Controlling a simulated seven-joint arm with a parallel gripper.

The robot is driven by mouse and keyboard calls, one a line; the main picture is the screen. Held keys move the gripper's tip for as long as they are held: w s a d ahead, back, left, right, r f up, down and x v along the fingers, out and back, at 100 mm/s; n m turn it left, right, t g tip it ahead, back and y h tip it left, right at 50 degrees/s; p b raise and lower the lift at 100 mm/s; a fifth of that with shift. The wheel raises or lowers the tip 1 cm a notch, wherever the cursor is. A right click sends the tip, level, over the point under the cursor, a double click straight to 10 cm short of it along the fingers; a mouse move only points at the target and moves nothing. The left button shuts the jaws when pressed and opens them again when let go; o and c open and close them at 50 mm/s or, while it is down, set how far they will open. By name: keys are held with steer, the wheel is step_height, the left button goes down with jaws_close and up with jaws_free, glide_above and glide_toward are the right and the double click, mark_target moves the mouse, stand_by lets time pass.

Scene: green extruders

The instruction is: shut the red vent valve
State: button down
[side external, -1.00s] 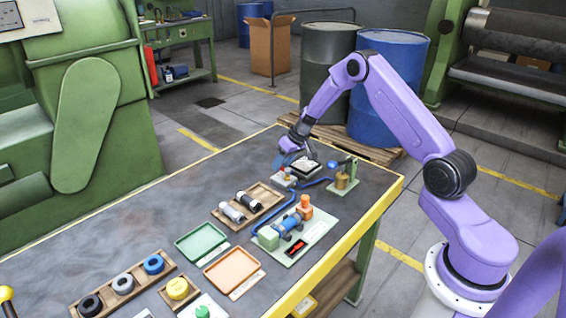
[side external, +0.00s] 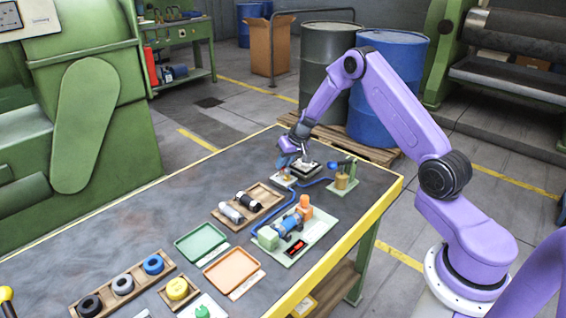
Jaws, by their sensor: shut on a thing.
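The red vent valve sits on a small pale block (side external: 284,181) near the far end of the bench, with a blue hose running from it. My gripper (side external: 284,165) points down at the valve, its fingers shut at the handle. The fingers cover most of the handle, and the view is too small to show its exact angle.
A dark square fixture (side external: 307,168) stands close to the right of my gripper. A green-based stand with a brass part (side external: 342,181) is further right. A wooden tray with two cylinders (side external: 248,204) and a pump board (side external: 297,238) lie nearer the camera.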

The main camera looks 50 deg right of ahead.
steer(key=shift+s+d+m+h, duration=0.2)
steer(key=shift+m+h, duration=0.25)
steer(key=shift+m, duration=0.7)
steer(key=shift+s+d+m+h, duration=0.15)
steer(key=shift+m+h, duration=0.3)
steer(key=shift+m, duration=0.7)
steer(key=shift+s+d+m+h, duration=0.15)
steer(key=shift+m+h, duration=0.25)
steer(key=shift+m, duration=0.55)
steer(key=shift+s+d+m+h, duration=0.15)
steer(key=shift+m+h, duration=0.25)
steer(key=shift+m, duration=0.55)
steer(key=m, duration=0.1)
steer(key=s+m+g+h, duration=0.1)
steer(key=m, duration=0.1)
steer(key=shift+m+g, duration=0.3)
steer(key=shift+s+m+g+h, duration=0.25)
steer(key=shift+m+g+h, duration=0.25)
steer(key=shift+m, duration=1.1)
steer(key=c, duration=1.1)
jaws_free()
